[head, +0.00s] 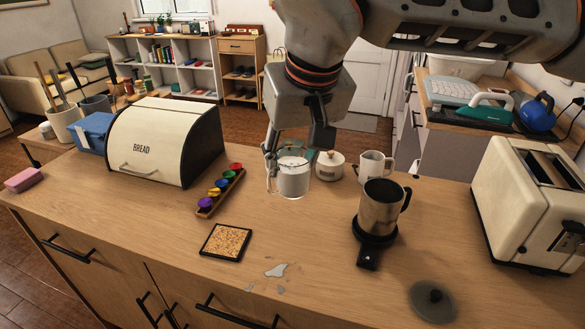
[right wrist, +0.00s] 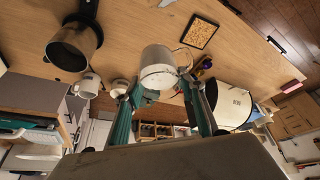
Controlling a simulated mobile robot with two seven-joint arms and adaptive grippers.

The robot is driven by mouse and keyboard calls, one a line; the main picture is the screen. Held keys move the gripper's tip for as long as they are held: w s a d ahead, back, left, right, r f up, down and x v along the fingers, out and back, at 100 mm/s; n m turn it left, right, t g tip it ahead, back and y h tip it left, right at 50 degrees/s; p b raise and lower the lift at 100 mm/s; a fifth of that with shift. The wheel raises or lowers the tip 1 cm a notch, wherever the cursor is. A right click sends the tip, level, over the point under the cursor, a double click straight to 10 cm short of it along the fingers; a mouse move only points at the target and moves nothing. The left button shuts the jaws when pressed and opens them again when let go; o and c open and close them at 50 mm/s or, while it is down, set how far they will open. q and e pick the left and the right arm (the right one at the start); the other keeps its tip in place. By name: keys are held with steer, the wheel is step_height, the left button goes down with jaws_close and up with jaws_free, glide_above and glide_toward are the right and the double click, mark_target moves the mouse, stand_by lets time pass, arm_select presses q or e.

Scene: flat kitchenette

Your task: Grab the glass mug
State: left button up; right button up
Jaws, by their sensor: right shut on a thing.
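The glass mug (head: 292,182), clear and whitish, is near the middle of the wooden counter in the head view. It also shows in the right wrist view (right wrist: 158,66), between the teal fingers. My right gripper (head: 294,148) reaches down from above and is shut on the mug near its rim. In the right wrist view my right gripper (right wrist: 160,86) has a finger on either side of the mug. I cannot tell whether the mug's base touches the counter. My left gripper is not in view.
A white lidded pot (head: 330,166), a light mug (head: 374,167) and a metal pot (head: 381,205) stand to the right. The spice rack (head: 207,209) and bread box (head: 150,147) are left. A cork-coloured tray (head: 226,242) and a spill (head: 277,270) lie in front.

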steer(key=shift+r, duration=1.1)
steer(key=shift+r, duration=0.1)
